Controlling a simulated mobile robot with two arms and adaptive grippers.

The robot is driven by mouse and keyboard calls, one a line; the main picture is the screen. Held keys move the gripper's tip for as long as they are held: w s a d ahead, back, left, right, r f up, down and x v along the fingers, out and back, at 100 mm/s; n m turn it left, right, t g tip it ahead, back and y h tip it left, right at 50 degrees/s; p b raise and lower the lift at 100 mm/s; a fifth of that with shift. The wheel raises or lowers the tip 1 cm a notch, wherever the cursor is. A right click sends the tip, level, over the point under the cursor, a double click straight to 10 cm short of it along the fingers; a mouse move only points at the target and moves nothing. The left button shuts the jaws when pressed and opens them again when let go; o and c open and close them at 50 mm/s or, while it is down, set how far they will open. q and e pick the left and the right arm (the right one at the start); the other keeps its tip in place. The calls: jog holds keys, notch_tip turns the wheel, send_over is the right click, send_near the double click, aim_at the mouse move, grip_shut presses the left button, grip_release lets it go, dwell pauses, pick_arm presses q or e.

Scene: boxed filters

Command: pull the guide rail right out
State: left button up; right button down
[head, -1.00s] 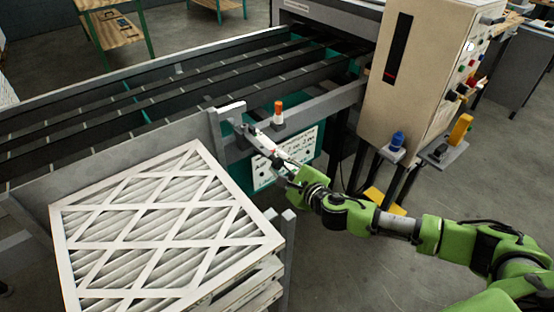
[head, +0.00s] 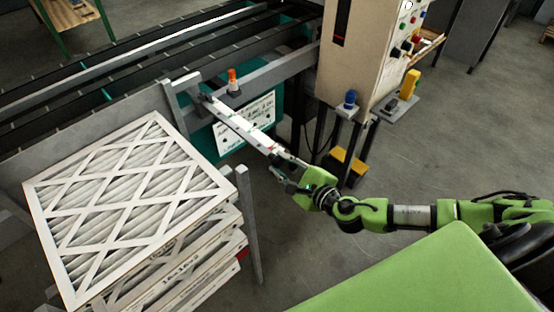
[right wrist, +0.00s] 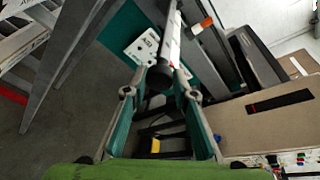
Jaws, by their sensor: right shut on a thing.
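The guide rail (head: 242,127) is a long pale bar with a dark end. It slants from the grey bracket (head: 184,104) at the conveyor's side toward the front right. My right gripper (head: 290,171) is shut on its near end. In the right wrist view the rail (right wrist: 172,38) runs away between my right fingers (right wrist: 160,84), with its round black end facing the camera. The far end is close to the bracket; whether it is still inside cannot be told. My left gripper is not in view.
A stack of white framed filters (head: 130,200) stands at left, with a grey post (head: 249,222) beside it. The conveyor (head: 130,82) lies behind. A beige control cabinet (head: 365,55) stands at right. An orange-topped beacon (head: 233,82) is near the rail. Floor in front is clear.

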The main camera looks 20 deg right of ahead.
jog(key=shift+s+f, duration=0.2)
jog(key=shift+f, duration=0.1)
jog(key=c, duration=1.7)
grip_release()
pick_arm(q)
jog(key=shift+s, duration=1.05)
pick_arm(e)
jog(key=shift+s+r, duration=0.15)
jog(key=shift+r, duration=0.05)
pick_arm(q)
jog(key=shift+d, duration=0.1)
pick_arm(e)
jog(key=shift+s+d, duration=0.1)
jog(key=shift+d, duration=0.05)
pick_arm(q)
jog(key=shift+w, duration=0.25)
pick_arm(e)
jog(key=v, duration=1.1)
jog(key=shift+s+r, duration=0.1)
jog(key=shift+s, duration=0.3)
